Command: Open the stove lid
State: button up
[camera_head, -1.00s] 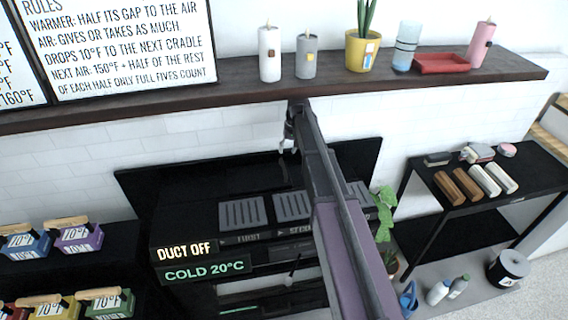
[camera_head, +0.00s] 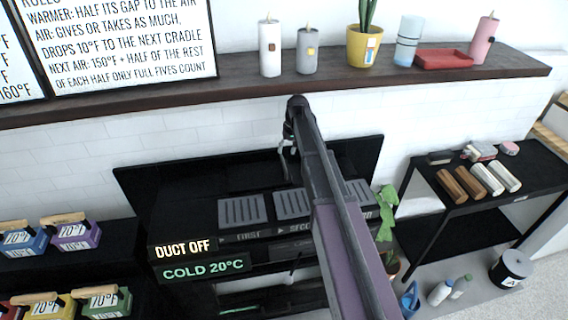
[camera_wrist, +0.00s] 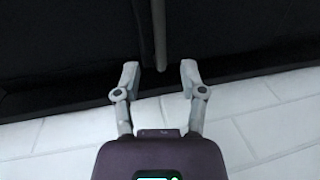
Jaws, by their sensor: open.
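The stove (camera_head: 215,225) is a black unit below the shelf, with grey ribbed cradles on top and signs reading "DUCT OFF" and "COLD 20°C". The lid (camera_head: 165,185) looks like the wide, glossy black panel standing raised behind the cradles; my arm hides part of it. My gripper (camera_head: 288,165) points down at the panel's upper middle. In the wrist view, my gripper (camera_wrist: 160,70) is open and empty. A thin grey bar (camera_wrist: 160,35) on the dark surface ends near the gap between the fingertips. I cannot tell whether they touch.
A dark wooden shelf (camera_head: 130,108) with candles, a yellow plant pot (camera_head: 364,46) and a red tray (camera_head: 443,60) runs above. A black side table (camera_head: 520,165) stands right. Coloured weights (camera_head: 76,234) sit at left.

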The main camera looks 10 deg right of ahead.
aim_at(284, 162)
jog(key=shift+a+f+b, duration=0.25)
jog(key=shift+f+b, duration=0.9)
jog(key=shift+f, duration=0.15)
jog(key=shift+a+f+b, duration=0.25)
jog(key=shift+f+b, duration=0.9)
jog(key=shift+f, duration=0.15)
jog(key=shift+c, duration=0.2)
grip_shut()
